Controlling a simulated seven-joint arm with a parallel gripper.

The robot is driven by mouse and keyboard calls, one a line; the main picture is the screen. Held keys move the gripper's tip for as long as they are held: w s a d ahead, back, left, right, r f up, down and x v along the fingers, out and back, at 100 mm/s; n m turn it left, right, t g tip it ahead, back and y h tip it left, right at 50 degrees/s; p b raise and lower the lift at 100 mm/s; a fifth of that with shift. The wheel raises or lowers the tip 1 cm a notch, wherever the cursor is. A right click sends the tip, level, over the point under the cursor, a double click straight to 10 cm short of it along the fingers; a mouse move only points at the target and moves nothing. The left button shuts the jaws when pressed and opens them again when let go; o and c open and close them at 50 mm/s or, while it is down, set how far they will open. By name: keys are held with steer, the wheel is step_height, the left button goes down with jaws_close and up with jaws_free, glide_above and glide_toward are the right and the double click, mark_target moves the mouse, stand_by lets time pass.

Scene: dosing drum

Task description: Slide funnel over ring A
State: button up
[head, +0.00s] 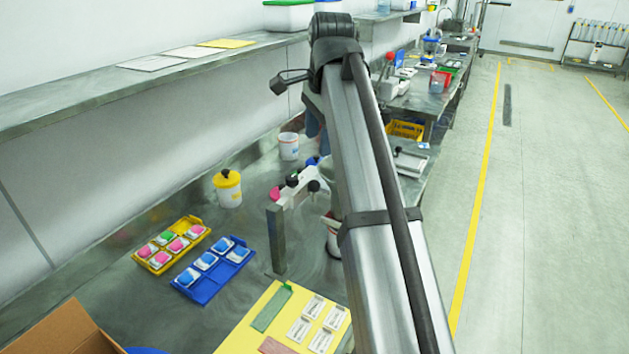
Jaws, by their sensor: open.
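I cannot make out a funnel or a ring marked A in the head view. A grey stand (277,240) rises from the bench with a pale crossbar (297,196) on top. Pink, black and blue knobs sit along the crossbar. My large arm link crosses the middle of the view and hides the right part of this fixture. My gripper is hidden behind the link, so I cannot see its fingers or what is between them.
A white tub with a yellow lid (229,190) and a white bucket (289,147) stand behind. A yellow tray (186,227), a blue tray (228,286), a yellow mat (240,338) and a cardboard box (62,334) lie nearer. A shelf (90,95) overhangs the back.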

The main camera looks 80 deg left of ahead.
mark_target(315, 181)
steer(key=f, duration=0.4)
steer(key=a+f, duration=0.1)
steer(key=f, duration=0.3)
steer(key=a+f, duration=0.1)
steer(key=f, duration=0.4)
steer(key=shift+s+a, duration=0.2)
steer(key=shift+a, duration=0.05)
steer(key=shift+c, duration=0.4)
jaws_close()
